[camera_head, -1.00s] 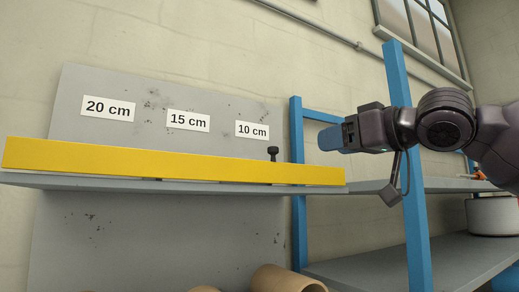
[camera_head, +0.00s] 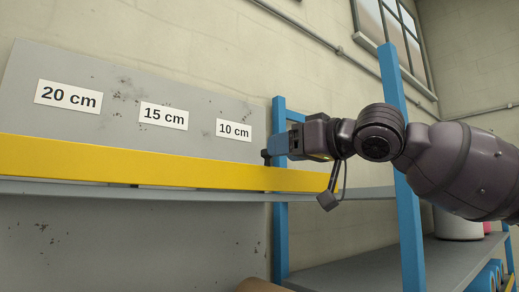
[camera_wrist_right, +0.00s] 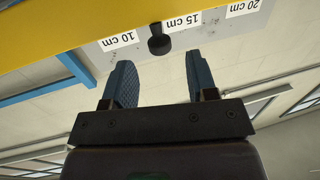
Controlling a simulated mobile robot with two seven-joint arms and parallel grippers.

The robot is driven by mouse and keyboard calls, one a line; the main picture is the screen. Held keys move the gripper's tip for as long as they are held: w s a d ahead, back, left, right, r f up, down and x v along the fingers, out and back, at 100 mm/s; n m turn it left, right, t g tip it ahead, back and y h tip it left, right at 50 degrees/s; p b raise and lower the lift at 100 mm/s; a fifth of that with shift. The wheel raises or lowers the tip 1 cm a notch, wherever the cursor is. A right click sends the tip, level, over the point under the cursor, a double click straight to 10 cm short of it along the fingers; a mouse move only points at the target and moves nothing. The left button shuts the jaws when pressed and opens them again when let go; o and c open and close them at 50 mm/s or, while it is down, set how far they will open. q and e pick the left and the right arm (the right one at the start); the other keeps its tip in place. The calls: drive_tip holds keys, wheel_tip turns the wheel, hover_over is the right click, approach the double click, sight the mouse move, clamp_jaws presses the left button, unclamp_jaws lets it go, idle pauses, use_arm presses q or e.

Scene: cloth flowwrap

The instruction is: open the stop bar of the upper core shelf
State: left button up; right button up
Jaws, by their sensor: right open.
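The yellow stop bar (camera_head: 130,163) runs along the front edge of the upper shelf (camera_head: 110,190). It also fills the upper left of the right wrist view (camera_wrist_right: 50,22). A small black knob (camera_head: 266,154) stands at the bar's right end, partly hidden by my gripper. In the right wrist view the knob (camera_wrist_right: 159,42) lies just beyond my fingertips, roughly centred between them. My right gripper (camera_head: 275,147) is open with blue fingers and empty; its open fingers show in the wrist view (camera_wrist_right: 160,75). My left gripper is out of view.
Labels reading 20 cm (camera_head: 68,96), 15 cm (camera_head: 163,116) and 10 cm (camera_head: 234,130) are on the grey back panel. A blue post (camera_head: 402,150) stands close to my right arm. A lower grey shelf (camera_head: 385,268) is at the right.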

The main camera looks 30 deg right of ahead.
drive_tip(key=shift+p+x, duration=0.85)
drive_tip(key=shift+x, duration=2.6)
clamp_jaws()
